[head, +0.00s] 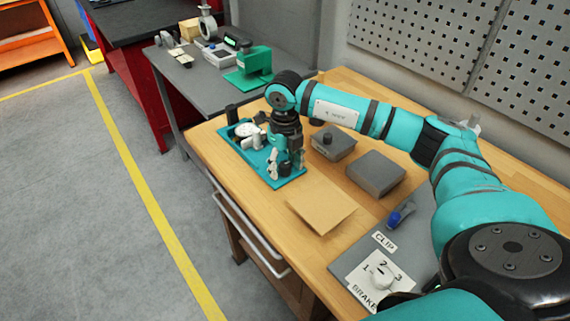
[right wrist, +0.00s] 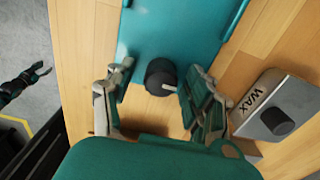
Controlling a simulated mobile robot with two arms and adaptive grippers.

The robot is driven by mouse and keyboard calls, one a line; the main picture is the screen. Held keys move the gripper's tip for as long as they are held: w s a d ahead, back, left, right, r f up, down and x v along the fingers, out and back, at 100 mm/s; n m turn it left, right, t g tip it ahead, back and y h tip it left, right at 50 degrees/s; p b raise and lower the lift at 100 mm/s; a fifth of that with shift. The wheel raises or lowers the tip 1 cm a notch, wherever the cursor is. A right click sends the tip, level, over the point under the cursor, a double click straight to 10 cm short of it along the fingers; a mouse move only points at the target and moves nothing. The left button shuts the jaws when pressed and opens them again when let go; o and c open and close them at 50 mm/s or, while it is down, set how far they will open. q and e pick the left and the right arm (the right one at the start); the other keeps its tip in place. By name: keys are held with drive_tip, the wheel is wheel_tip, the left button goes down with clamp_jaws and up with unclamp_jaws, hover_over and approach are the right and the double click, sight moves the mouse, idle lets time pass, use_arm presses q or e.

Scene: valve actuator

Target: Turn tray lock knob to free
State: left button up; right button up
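The tray lock knob (right wrist: 160,76) is a round dark knob with a pale pointer mark, at the near end of the teal tray (right wrist: 180,30) in the right wrist view. In the head view the tray (head: 291,182) lies on the wooden bench, with the dark knob (head: 285,169) at its near end. My right gripper (right wrist: 158,92) is open, pointing down, with one finger on each side of the knob and visible gaps between. A dark, teal-marked shape (right wrist: 25,82) at the left of the right wrist view looks like my left gripper; its fingers are too small to read.
A grey box labelled WAX (right wrist: 280,108) stands right of the gripper; another grey box (head: 376,173) is beside it. A brown sheet (head: 321,204) lies in front. A grey panel with a BRAKE dial (head: 380,278) and blue-handled clip (head: 400,215) is nearer. White parts (head: 250,135) lie in the tray.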

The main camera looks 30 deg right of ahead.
sight(285, 164)
wheel_tip(285, 164, up, 12)
idle(0.7)
idle(0.4)
